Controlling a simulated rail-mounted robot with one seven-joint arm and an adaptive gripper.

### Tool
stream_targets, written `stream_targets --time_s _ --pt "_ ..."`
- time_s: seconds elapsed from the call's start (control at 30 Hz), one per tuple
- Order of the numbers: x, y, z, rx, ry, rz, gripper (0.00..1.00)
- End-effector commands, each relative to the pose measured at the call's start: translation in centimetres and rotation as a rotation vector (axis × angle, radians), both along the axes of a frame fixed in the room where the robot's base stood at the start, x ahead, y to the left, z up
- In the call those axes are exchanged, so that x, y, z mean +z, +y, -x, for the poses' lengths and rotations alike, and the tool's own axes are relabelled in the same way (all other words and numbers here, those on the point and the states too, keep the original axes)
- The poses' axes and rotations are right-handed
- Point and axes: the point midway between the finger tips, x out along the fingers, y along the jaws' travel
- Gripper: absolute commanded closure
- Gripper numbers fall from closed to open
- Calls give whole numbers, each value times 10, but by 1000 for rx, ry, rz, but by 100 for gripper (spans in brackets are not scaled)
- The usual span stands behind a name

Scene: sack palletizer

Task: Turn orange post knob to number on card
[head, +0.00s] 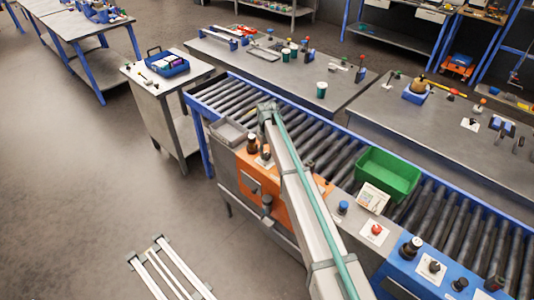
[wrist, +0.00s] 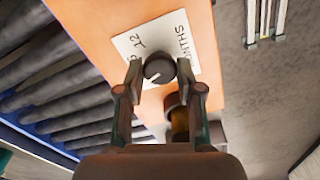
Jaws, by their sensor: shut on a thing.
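The orange post (head: 283,211) stands at the near side of the roller conveyor in the head view, partly hidden behind my arm. Its orange panel also fills the middle of the wrist view (wrist: 95,18). A dark round knob (wrist: 158,68) with a short white pointer mark sits on a white dial plate (wrist: 128,44). My gripper (wrist: 160,74) is shut on the knob, one finger on each side. A white printed card (head: 372,197) stands by the green bin; its print is too small to read.
The green bin (head: 388,174) rests on the conveyor (head: 316,143). A blue post (head: 428,268) with dark knobs and a red button (head: 376,230) are to the right. A dark-and-amber cylinder (wrist: 180,119) sits close below the knob in the wrist view. A grey tray (head: 229,132) is left.

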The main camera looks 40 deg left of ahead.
Motion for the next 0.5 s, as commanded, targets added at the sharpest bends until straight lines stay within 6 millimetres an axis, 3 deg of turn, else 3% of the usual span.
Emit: stream_targets --time_s 0.5 --pt "-3 0 0 -314 0 -1 98"
